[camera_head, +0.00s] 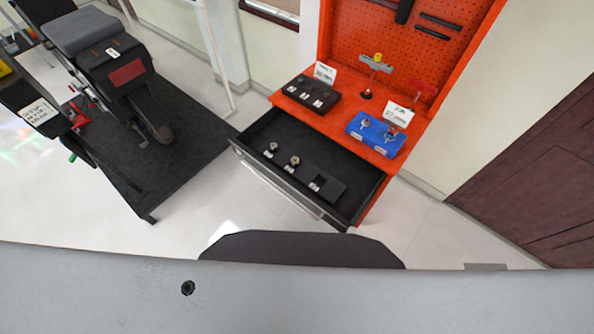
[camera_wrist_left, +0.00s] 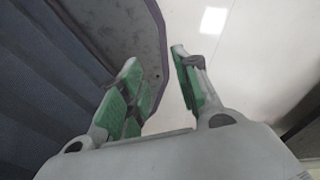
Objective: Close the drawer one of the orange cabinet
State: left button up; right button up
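The orange cabinet (camera_head: 335,128) stands at the upper right of the head view, with a pegboard back above its worktop. Its top drawer (camera_head: 265,180) is pulled out. The drawer has a black inside and a grey front with a long handle (camera_head: 290,195). A black holder with small metal parts (camera_head: 295,162) lies in the drawer. My left gripper (camera_wrist_left: 160,85) shows only in the left wrist view; its green-padded fingers are apart with nothing between them, above pale floor. No gripper shows in the head view, and my right gripper is not seen.
A black tray (camera_head: 311,95) and a blue tray (camera_head: 376,134) sit on the worktop. A black exercise-bike-like rig (camera_head: 110,60) stands on a dark mat (camera_head: 185,130) at left. A brown door (camera_head: 540,180) is at right. Pale floor lies before the drawer.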

aim_at(332, 181)
jog(key=k+j+z, duration=0.2)
jog(key=j, duration=0.4)
jog(key=k+j+z, duration=0.2)
jog(key=k+j, duration=0.25)
jog(key=k+j+z, duration=0.25)
jog(key=k+j, duration=0.15)
jog(key=j, duration=0.15)
